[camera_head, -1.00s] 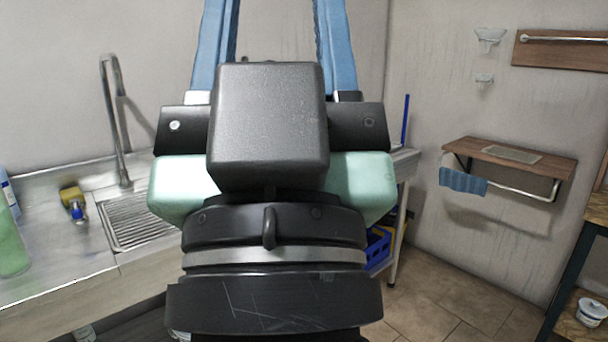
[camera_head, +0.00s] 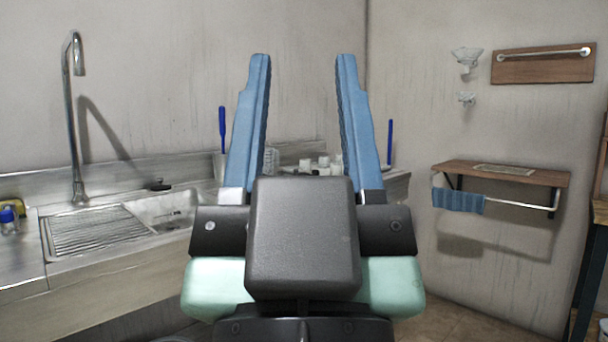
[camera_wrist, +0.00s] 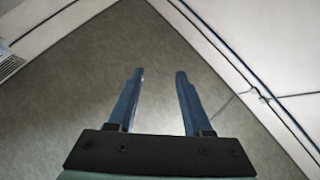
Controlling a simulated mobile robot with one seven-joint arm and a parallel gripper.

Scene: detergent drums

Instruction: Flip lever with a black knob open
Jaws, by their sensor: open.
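My gripper (camera_head: 303,60) is open and empty, its two blue fingers pointing up in front of the back wall in the head view. It also shows in the wrist view (camera_wrist: 160,72), with nothing between the fingers. I cannot make out a lever with a black knob for certain. A small dark fitting (camera_head: 158,185) sits at the back rim of the sink, left of my gripper, too small to tell whether it is the lever. My gripper and wrist hide part of the counter behind them.
A metal sink counter with a ribbed drainer (camera_head: 95,230) and tall tap (camera_head: 72,120) stands left. White containers (camera_head: 322,165) stand behind my fingers. A wooden wall shelf (camera_head: 500,174) with a blue cloth (camera_head: 458,200) is at right. Bare wall lies between.

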